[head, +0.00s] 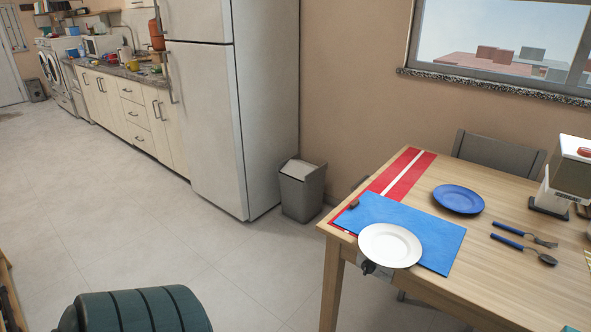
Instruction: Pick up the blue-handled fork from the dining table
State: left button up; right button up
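The blue-handled fork (511,229) lies flat on the wooden dining table (480,290), toward the right side of the head view. Its handle points left and its metal head points right. A blue-handled spoon (508,243) lies just in front of it, close to it and roughly parallel. Neither of my grippers shows in the head view.
A blue plate (458,198), a white plate (390,245) and a blue mat (440,236) lie left of the fork. A white appliance (567,178) stands behind it. A grey chair (499,154) is behind the table. A green ribbed object (140,312) is at bottom left.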

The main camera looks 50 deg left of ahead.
aim_at(541, 242)
jog(key=i+j+z, duration=0.15)
jog(key=j, duration=0.15)
jog(key=i+j+z, duration=0.1)
jog(key=j, duration=0.2)
jog(key=i+j+z, duration=0.3)
jog(key=j, duration=0.35)
jog(key=i+j+z, duration=0.15)
jog(key=j, duration=0.2)
